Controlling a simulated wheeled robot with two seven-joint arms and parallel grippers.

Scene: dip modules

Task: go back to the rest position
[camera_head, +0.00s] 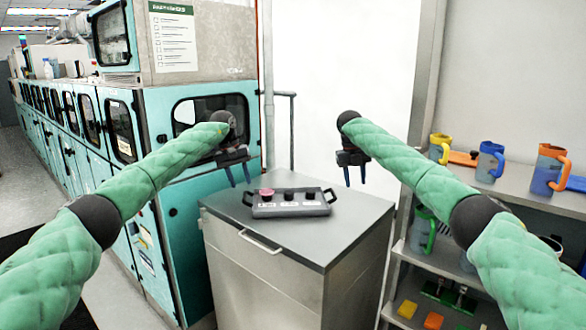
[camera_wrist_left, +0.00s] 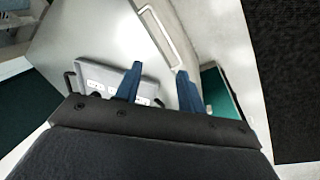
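My left gripper (camera_head: 237,173) hangs in the air in front of the teal machine, left of the tray on the cabinet. Its two blue fingers are apart with nothing between them, and they also show in the left wrist view (camera_wrist_left: 157,88). My right gripper (camera_head: 355,174) hangs in the air to the right of the tray, above the cabinet's right side. Its fingers are apart and empty. A dark tray (camera_head: 290,208) with two handles lies on the cabinet top. A pink-red round piece (camera_head: 266,193) and dark knob-like pieces (camera_head: 289,193) sit on it.
The grey cabinet (camera_head: 345,238) stands in the middle, its top mostly bare around the tray. A teal machine (camera_head: 180,200) stands on the left. Shelves on the right hold a yellow-handled jug (camera_head: 440,148), blue jug (camera_head: 489,162), orange-handled jug (camera_head: 547,169) and coloured blocks (camera_head: 433,320).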

